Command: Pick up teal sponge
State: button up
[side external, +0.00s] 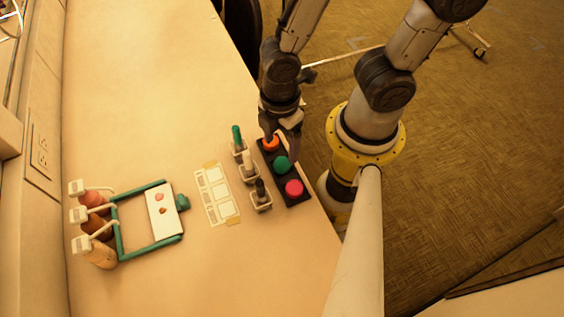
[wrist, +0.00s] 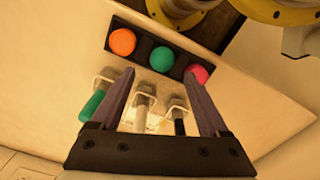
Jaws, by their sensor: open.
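The teal sponge (side external: 282,164) looks like a round teal piece in the middle of a black tray (side external: 296,199), between a round orange piece (side external: 270,143) and a round pink piece (side external: 293,188). In the wrist view, the teal sponge (wrist: 162,59) lies beyond the fingertips, roughly centred between them. My gripper (side external: 284,134) is open and points down over the orange end of the tray, partly covering it. In the wrist view, my gripper (wrist: 160,73) has nothing between its fingertips. I cannot tell its exact height.
Several holders beside the tray carry a green-handled tool (side external: 237,136), a white one (side external: 246,160) and a black one (side external: 260,187). A taped white card (side external: 216,195), a teal frame (side external: 118,228) and bottles (side external: 100,252) stand left. The upper table is clear.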

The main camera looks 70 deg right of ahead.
aim_at(281, 162)
jog(key=shift+s+a+f, duration=0.1)
jog(key=shift+a+f, duration=0.05)
jog(key=shift+f, duration=2.55)
jog(key=shift+c, duration=0.2)
grip_shut()
